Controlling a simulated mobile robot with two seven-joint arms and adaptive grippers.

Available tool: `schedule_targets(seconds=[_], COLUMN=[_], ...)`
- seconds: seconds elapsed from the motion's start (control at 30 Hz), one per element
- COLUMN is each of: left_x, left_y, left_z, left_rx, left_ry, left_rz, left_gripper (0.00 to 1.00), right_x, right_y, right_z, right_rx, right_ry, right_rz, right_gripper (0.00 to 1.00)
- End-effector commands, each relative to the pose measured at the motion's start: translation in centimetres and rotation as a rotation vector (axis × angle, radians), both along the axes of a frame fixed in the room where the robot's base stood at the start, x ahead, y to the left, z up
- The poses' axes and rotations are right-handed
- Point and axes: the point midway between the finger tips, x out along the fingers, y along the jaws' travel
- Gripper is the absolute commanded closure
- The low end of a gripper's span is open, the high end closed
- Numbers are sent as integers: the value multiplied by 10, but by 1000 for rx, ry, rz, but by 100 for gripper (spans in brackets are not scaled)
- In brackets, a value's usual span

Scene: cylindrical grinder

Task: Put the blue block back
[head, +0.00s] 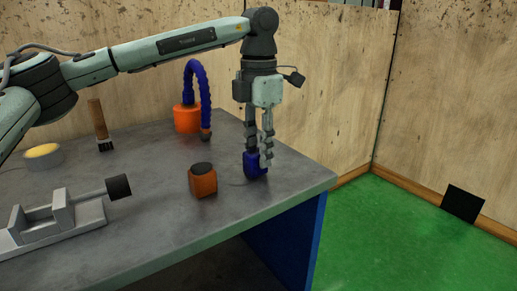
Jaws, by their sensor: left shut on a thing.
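The blue block (254,169) is near the right end of the grey table (215,220). My left gripper (262,160) points straight down over it and is shut on it, with the fingers covering part of its upper side. The block's underside is at or very near the table top; I cannot tell whether it touches. My right gripper is out of the picture.
An orange block with a dark top (203,181) stands left of the blue block. Behind are an orange base with a blue hose (196,82) and a brush (99,124). A grey vise-like fixture (62,213) and a yellow-topped tin (43,156) are left. The table's right edge is close.

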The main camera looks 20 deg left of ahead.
Motion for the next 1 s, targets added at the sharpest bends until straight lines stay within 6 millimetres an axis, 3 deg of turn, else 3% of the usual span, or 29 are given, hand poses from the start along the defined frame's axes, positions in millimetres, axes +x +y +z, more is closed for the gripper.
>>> schedule_targets(seconds=[0.13, 0.17, 0.3, 0.7, 1.0], left_x=[0, 0, 0, 0, 1], left_y=[0, 0, 0, 0, -1], left_z=[-4, -2, -2, 5, 65], left_rx=[0, 0, 0, -1, -2], left_ry=[0, 0, 0, -2, -4], left_rz=[0, 0, 0, 0, 1], left_gripper=[98, 66, 49, 49, 49], right_x=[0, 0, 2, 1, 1], right_y=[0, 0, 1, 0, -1], right_z=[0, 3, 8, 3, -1], right_rx=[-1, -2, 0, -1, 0], right_ry=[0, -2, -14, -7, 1], right_rz=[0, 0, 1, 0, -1], right_gripper=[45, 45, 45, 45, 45])
